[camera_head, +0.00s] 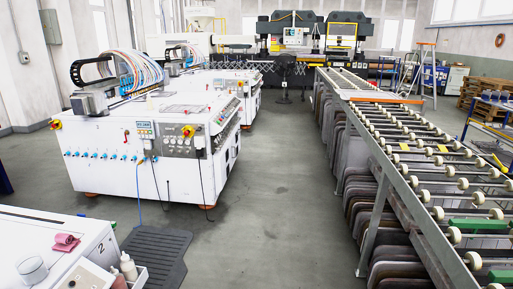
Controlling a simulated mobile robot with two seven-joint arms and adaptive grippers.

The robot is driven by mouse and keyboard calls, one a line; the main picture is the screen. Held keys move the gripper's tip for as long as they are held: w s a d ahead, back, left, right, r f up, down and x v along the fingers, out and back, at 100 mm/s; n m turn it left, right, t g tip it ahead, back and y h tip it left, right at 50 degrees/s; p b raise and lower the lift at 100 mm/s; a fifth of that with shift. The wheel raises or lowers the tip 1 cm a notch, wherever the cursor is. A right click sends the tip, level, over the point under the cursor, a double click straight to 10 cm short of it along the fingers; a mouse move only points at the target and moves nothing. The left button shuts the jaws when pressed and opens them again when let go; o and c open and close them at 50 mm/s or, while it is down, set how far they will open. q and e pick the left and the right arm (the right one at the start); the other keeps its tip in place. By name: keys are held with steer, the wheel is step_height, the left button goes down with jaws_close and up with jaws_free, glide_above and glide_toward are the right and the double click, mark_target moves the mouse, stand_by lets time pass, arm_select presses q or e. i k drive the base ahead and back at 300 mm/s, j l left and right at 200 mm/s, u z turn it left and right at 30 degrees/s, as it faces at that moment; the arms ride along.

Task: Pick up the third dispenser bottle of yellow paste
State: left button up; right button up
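A white dispenser bottle (128,267) with a narrow tip stands in a small tray (139,281) at the bottom left, on the corner of a white machine. A reddish-brown bottle (118,281) is beside it, cut off by the lower edge of the picture. I cannot make out any yellow paste, nor which bottle is the third; part of the tray is out of view. Neither of my grippers shows in this view.
The near white machine (50,225), marked 2, carries a pink cloth (66,242) and a white tub (32,269). A dark ribbed mat (155,256) lies beside it. A large white machine (150,145) stands behind; a roller conveyor (405,155) runs along the right. Grey floor (270,215) between is clear.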

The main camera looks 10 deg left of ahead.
mark_target(149, 99)
steer(key=i, duration=1.6)
steer(key=i+u, duration=0.3)
steer(key=i, duration=0.25)
steer(key=i+u, duration=0.25)
steer(key=i, duration=0.3)
steer(key=i+l+u, duration=0.3)
steer(key=i, duration=0.25)
steer(key=i+j+u, duration=0.1)
steer(key=i+u, duration=0.2)
steer(key=i, duration=0.3)
steer(key=i+u, duration=0.35)
steer(key=i, duration=0.2)
steer(key=i+j+z, duration=0.15)
steer(key=z, duration=0.35)
steer(key=i+j+z, duration=0.1)
steer(key=j+z, duration=0.15)
steer(key=z, duration=0.25)
steer(key=i+j+z, duration=0.1)
steer(key=j+z, duration=0.15)
steer(key=z, duration=0.25)
